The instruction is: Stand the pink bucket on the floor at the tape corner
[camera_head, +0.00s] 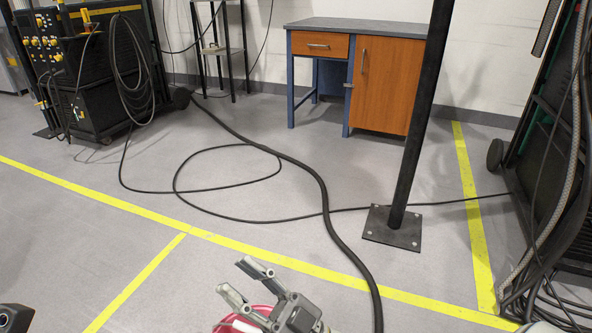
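My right gripper (238,279) is at the bottom centre of the head view. Its two grey fingers are spread apart and point up and left, with nothing visible between the tips. A pink-red rounded thing (228,323), which looks like part of the pink bucket, shows just below and behind the fingers. Most of it is hidden by the gripper and cut off by the picture's lower edge, so I cannot tell what it rests on. Yellow tape (110,200) runs across the floor and meets another strip (482,245) in a corner at the lower right. My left gripper's fingers do not show.
A black post (415,130) on a square base plate stands right of centre. A thick black cable (325,200) winds over the floor and crosses the tape. A desk (385,85) stands at the back wall. Dark machines stand left (100,85) and right (545,160).

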